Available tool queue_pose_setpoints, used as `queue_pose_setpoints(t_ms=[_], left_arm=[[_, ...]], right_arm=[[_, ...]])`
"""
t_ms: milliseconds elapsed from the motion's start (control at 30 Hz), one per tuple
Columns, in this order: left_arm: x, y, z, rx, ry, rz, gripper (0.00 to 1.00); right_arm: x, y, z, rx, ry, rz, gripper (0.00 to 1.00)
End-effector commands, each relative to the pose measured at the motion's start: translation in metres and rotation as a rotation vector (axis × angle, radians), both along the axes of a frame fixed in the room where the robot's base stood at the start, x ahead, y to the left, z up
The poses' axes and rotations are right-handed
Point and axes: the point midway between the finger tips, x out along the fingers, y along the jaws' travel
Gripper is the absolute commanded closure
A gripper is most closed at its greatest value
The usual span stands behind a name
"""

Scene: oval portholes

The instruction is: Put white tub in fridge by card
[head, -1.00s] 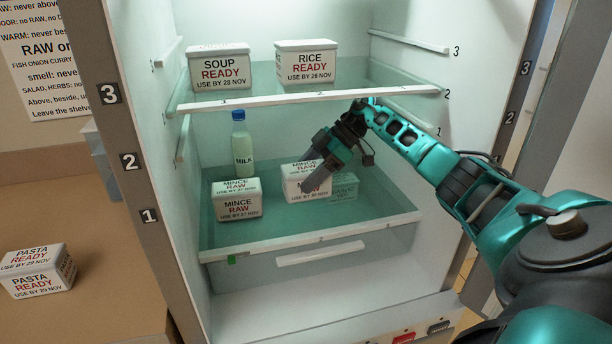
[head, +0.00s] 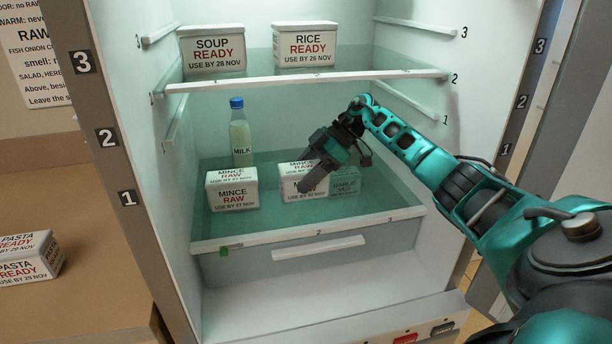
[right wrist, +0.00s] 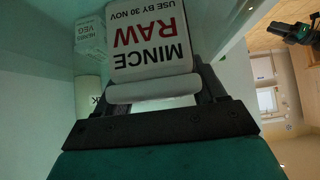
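My right gripper (head: 310,186) is at the lower shelf, its fingers at a white tub marked MINCE RAW, use by 30 Nov (head: 290,190). In the right wrist view that tub (right wrist: 150,45) sits close between the two dark fingers, label upside down, with no clear gap. In the head view the gripper hides part of its front. Another white MINCE RAW tub (head: 232,190), use by 27 Nov, stands to its left. A white PASTA READY tub (head: 28,258) is on the counter. My left gripper is outside the head view; a dark teal part, apparently my left arm (right wrist: 298,32), shows in the wrist view.
A greenish garlic tub (head: 345,182) stands right beside the gripped tub. A milk bottle (head: 240,135) stands behind left. SOUP READY (head: 213,52) and RICE READY (head: 305,46) tubs stand on the upper shelf (head: 300,84), above my arm. A card (head: 30,60) hangs on the left wall.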

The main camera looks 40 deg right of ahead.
Motion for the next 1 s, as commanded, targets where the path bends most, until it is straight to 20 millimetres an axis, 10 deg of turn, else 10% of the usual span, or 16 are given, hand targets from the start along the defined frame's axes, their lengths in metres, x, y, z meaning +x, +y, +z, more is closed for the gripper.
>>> queue_pose_setpoints(t_ms=[233, 1000], left_arm=[[0.001, 0.000, 0.001, 0.000, -0.003, -0.001, 0.67], [0.006, 0.000, 0.006, 0.000, -0.016, -0.002, 0.67]], right_arm=[[0.000, 0.000, 0.000, 0.001, 0.001, 0.000, 0.06], [-0.024, -0.044, 0.050, -0.001, 0.000, -0.001, 0.06]])
